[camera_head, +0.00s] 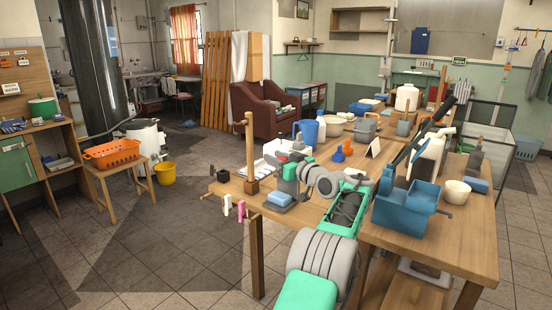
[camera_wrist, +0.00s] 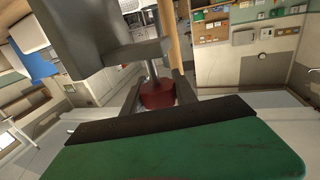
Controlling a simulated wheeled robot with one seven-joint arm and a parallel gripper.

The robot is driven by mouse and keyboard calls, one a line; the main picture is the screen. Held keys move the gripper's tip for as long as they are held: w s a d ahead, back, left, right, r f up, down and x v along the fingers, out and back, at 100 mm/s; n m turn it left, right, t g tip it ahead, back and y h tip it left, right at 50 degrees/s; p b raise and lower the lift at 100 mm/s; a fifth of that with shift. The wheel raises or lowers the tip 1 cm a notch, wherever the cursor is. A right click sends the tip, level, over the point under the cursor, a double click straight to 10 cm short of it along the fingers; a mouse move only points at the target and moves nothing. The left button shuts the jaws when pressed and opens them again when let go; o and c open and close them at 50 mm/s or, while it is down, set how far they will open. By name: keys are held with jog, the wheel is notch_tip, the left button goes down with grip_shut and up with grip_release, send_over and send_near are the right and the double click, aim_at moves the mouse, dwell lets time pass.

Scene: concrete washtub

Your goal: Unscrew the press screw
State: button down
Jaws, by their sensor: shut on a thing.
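In the wrist view a dark red knob (camera_wrist: 157,95) sits between the fingers of my gripper (camera_wrist: 157,90), which is shut on it. A metal rod (camera_wrist: 150,68) meets the knob and runs up to a grey frame (camera_wrist: 95,40), which fills the upper left. I take the knob and rod to be the press screw. In the head view my gripper (camera_head: 289,172) is at the near left part of the wooden table (camera_head: 440,240), and my arm hides most of the press there.
A blue block (camera_head: 279,197) lies close below my gripper.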

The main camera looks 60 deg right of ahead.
jog(key=c, duration=1)
grip_release()
jog(key=v, duration=0.7)
jog(key=shift+s+a, duration=0.2)
jog(key=shift+s, duration=0.15)
